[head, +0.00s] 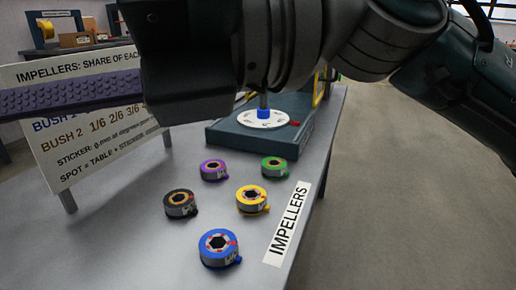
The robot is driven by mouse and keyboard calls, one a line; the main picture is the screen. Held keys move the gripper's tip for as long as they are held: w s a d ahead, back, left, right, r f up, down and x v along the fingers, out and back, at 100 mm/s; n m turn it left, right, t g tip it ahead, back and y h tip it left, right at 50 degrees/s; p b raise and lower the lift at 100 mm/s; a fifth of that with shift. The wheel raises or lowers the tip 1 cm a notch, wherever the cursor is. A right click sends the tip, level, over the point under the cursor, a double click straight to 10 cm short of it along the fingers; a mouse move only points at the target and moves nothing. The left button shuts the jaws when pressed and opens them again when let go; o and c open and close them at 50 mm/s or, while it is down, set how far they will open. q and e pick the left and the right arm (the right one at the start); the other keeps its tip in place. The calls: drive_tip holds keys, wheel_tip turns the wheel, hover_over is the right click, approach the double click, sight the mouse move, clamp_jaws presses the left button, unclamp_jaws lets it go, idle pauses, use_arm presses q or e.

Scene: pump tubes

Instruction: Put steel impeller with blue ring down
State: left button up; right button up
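The steel impeller with blue ring (211,254) lies flat on the grey table at the front, with a small blue tab at its lower right. No gripper touches it. My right arm comes in from the upper right, and its dark end (188,62) is above and behind the impellers, close to the camera. My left gripper is not in view.
Black (175,209), yellow (247,208), purple (209,175) and green (271,174) ringed impellers lie behind the blue one. An IMPELLERS label (288,222) is at right. A teal base (290,149) with a white dial (276,122) stands behind. A sign (57,168) stands left.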

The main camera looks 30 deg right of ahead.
wheel_tip(320, 180, up, 6)
drive_tip(key=w+d+m+t+y, duration=0.1)
drive_tip(key=m+t+y, duration=0.2)
drive_tip(key=m+t, duration=0.25)
drive_tip(key=w+d+m+t+h, duration=0.6)
drive_tip(key=d+m+t+h, duration=0.45)
drive_tip(key=m, duration=0.75)
drive_tip(key=d+f+m+g+h, duration=0.3)
drive_tip(key=d+f+m+h, duration=0.65)
drive_tip(key=f+m, duration=0.25)
drive_tip(key=s+d+f+m+g+h, duration=0.1)
drive_tip(key=s+f+m+g, duration=0.4)
drive_tip(key=s+f+g, duration=0.6)
drive_tip(key=s+a+f+g+y, duration=0.1)
drive_tip(key=s+f+g, duration=0.1)
drive_tip(key=s+f, duration=0.6)
drive_tip(key=shift+s+a+f+m, duration=0.15)
drive_tip(key=shift+s+a+m, duration=0.3)
drive_tip(key=shift+s, duration=0.45)
